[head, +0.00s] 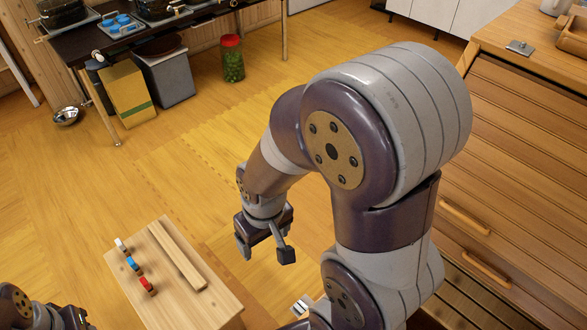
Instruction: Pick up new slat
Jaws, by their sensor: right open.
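A long pale wooden slat (178,254) lies on top of a small wooden table (218,302), near its right side. My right gripper (265,253) hangs to the right of the table, pointing down. Its two fingers are spread and nothing shows between them; it is apart from the slat. Part of my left gripper (66,318) shows at the bottom left edge, cut off by the frame, so its fingers are hidden.
Small white (121,245), blue (133,264) and red (147,286) pieces stand in a row on the table, left of the slat. A wooden drawer cabinet (515,160) stands at the right. A jar (232,60) stands on open floor at the back.

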